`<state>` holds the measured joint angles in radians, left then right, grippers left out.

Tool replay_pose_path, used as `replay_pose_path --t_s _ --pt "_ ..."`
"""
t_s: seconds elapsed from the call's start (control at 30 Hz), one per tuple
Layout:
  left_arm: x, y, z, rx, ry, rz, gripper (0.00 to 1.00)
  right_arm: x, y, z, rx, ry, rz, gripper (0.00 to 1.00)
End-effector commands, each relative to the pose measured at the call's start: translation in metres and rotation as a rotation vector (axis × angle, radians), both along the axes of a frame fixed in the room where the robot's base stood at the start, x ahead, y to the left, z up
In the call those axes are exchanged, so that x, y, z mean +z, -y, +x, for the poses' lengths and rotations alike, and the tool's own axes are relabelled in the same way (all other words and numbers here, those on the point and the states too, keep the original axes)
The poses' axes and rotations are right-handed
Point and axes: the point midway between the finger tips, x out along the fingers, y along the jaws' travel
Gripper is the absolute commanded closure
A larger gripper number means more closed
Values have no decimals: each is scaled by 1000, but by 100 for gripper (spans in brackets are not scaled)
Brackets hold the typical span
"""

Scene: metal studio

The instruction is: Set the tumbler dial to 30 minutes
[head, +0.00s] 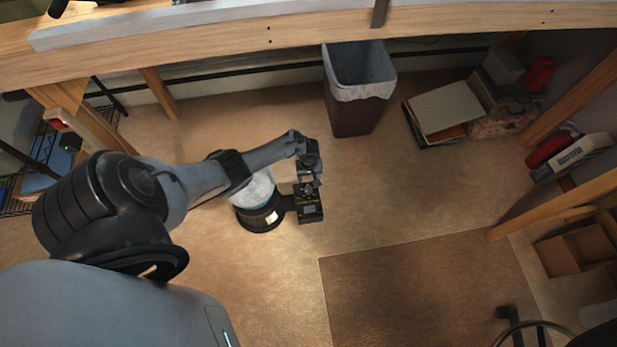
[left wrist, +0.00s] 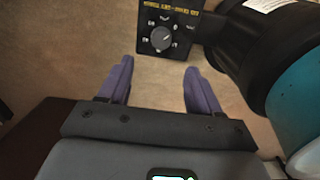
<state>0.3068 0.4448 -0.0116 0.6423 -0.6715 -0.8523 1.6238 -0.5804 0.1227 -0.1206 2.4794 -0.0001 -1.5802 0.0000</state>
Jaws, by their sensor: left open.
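The tumbler (head: 262,218) stands on the floor, with a black base and a pale bluish drum; its dark body and blue part also show at the right of the left wrist view (left wrist: 300,95). A black control box (head: 310,214) is joined to its right side. In the left wrist view the grey round dial (left wrist: 162,39) sits on that box among white marks and yellow lettering, too small to read. My left gripper (left wrist: 157,68) is open and empty, its two purple-grey fingers apart from the dial and pointing towards it. In the head view this gripper (head: 311,180) hangs over the box.
A lined waste bin (head: 352,115) stands behind the tumbler. Papers or boards (head: 445,112) and boxes lie at the back right. A wooden bench beam (head: 300,38) crosses the top. A brown mat (head: 420,295) lies at the front right; the floor right of the tumbler is clear.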

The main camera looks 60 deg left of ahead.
Motion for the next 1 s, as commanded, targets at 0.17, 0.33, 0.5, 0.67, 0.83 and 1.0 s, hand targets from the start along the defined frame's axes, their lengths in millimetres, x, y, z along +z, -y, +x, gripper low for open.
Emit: replay_pose_path --t_s 0.17,0.33,0.5,0.67,0.83,1.0 --pt "-16 -1 -1 19 -2 -7 36 -14 1 0 2 2 -4 57" --pt "-40 -1 -1 18 -4 -5 36 -35 1 0 2 2 -4 57" --pt "-66 -1 -1 17 -4 -5 36 -59 0 0 0 2 -1 57" --pt "-86 -1 -1 16 -4 -5 36 -77 -1 0 -2 2 3 57" --pt "-101 -1 -1 16 -3 -5 36 -91 -1 0 -5 1 6 57" --pt "-108 -1 -1 16 -3 -5 36 -97 -1 0 -5 1 7 57"
